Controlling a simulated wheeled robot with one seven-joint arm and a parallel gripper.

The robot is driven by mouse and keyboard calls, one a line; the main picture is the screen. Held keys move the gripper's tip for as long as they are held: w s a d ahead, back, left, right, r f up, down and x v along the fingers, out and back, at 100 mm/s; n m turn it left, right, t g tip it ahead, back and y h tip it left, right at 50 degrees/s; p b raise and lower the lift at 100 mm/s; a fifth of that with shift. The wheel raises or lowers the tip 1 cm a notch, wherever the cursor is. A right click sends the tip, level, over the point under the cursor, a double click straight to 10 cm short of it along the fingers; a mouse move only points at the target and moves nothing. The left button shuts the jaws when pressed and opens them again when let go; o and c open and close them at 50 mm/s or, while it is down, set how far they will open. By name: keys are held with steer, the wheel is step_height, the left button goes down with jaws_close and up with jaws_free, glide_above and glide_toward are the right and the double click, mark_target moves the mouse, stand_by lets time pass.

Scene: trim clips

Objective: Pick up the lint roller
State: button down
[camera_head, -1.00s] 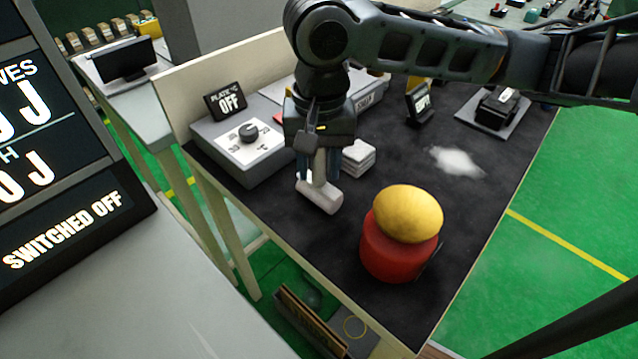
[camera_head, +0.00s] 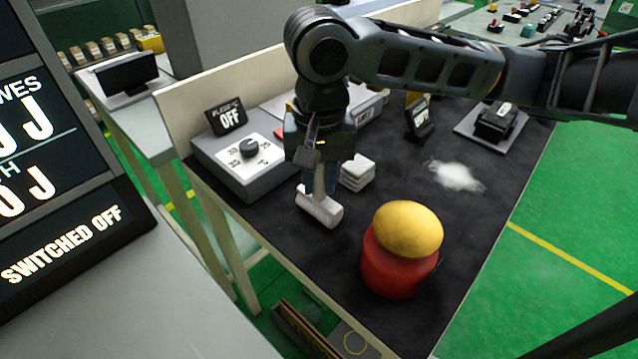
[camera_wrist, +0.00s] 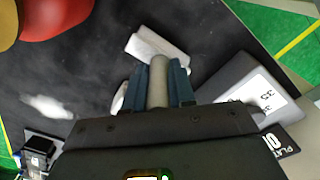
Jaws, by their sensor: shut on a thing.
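The lint roller (camera_head: 320,208) has a pale cylindrical head and a light handle. In the head view my gripper (camera_head: 320,186) points down over the black mat, with the roller's head just below its fingers. In the wrist view my gripper (camera_wrist: 160,84) is shut on the handle of the lint roller (camera_wrist: 159,66), one blue finger on each side. The roller's head lies beyond the fingertips. I cannot tell for sure whether it touches the mat.
A red jar with a yellow dome (camera_head: 402,255) stands to the right and nearer. A grey control box (camera_head: 248,160) is at left. A white folded stack (camera_head: 358,172) lies close behind the gripper. A white powdery patch (camera_head: 456,176) is on the black mat (camera_head: 490,230).

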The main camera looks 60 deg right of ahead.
step_height(320, 180, up, 4)
steer(key=shift+r+p, duration=0.1)
steer(key=shift+p, duration=0.55)
steer(key=s+d+r+p, duration=0.1)
steer(key=s+d+r, duration=0.5)
steer(key=d, duration=0.3)
steer(key=shift+s+d+r, duration=0.25)
steer(key=shift+s+r, duration=0.1)
steer(key=shift+s, duration=0.05)
steer(key=c, duration=1.5)
jaws_free()
jaws_close()
